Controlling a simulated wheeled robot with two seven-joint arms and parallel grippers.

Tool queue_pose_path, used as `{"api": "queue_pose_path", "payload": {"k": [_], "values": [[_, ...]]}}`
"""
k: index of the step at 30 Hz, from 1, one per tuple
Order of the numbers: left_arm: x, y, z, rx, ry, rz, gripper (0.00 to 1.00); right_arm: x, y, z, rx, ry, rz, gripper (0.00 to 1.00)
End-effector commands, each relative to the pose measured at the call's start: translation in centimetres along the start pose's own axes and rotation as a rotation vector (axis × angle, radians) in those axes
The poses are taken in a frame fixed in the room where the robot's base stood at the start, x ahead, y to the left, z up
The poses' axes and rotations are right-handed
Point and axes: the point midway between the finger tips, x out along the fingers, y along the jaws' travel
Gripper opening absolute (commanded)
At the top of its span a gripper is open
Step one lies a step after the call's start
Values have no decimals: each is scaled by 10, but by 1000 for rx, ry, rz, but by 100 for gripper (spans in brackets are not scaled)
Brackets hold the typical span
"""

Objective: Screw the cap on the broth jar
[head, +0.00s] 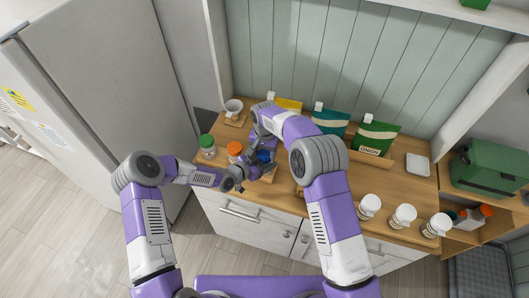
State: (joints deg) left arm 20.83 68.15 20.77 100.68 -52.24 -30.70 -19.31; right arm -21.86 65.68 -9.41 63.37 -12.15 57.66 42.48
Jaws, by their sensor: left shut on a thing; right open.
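A small blue item (265,156), which looks like the cap on or over the broth jar, shows between my two grippers on the left part of the counter. The jar itself is mostly hidden by my grippers. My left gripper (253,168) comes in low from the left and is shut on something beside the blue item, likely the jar. My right gripper (264,145) reaches down from above, open, close over the blue item. I cannot tell whether it touches it, or whether the cap sits straight.
A green-capped jar (207,148) and an orange-capped jar (234,150) stand left of my grippers. Several white-capped jars, one here (403,216), line the right front. Pouches, including a green one (375,138), stand at the back. A white dish (417,165) lies right.

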Motion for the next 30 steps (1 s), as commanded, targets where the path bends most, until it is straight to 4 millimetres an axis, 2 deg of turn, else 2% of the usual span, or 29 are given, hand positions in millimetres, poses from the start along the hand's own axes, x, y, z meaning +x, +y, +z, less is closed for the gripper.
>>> {"api": "queue_pose_path", "payload": {"k": [1, 11, 16, 22, 30], "values": [[0, 5, -6, 16, 13, 11, 11, 13, 8, -2, 9, -1, 18, 68], [1, 5, -6, 17, 14, 11, 11, 13, 8, -2, 9, -1, 18, 68], [1, 5, -6, 18, 14, 11, 11, 2, 8, -2, 9, 1, 17, 68], [1, 4, -6, 16, 13, 9, 11, -26, 6, -2, 7, 2, 11, 68], [1, 3, -6, 13, 11, 6, 11, -32, 4, -1, 4, -1, 9, 68]]}}
